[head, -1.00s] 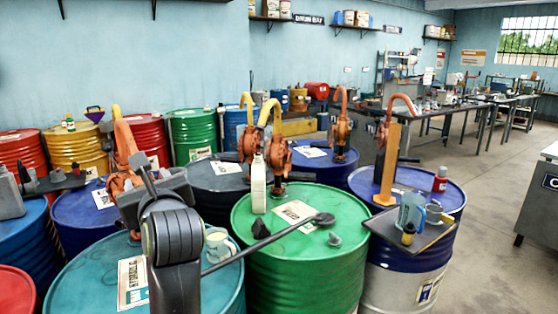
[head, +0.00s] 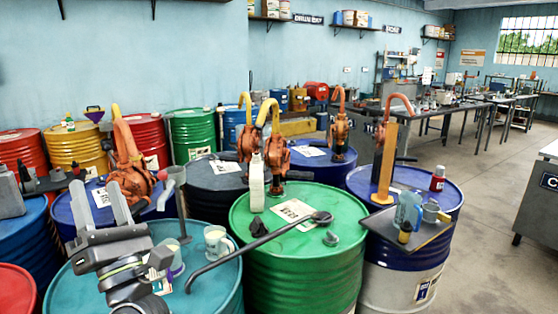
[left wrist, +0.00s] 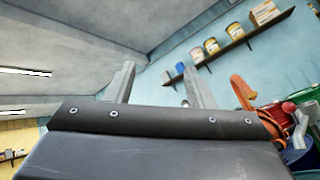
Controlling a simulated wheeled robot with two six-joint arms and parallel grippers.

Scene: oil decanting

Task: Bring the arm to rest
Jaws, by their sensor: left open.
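My left gripper (head: 101,204) is in the lower left of the head view, above the teal drum (head: 215,285). Its two fingers point up and stand apart, with nothing between them. In the left wrist view the fingers (left wrist: 160,85) also stand apart, against the ceiling and back wall. My right gripper is not in view.
A green drum (head: 300,262) carries a white bottle (head: 256,185) and a long dark lever (head: 250,248). Orange hand pumps (head: 275,160) stand on drums behind. A tray (head: 425,238) with a blue jug (head: 408,210) is at the right. The floor (head: 480,230) further right is clear.

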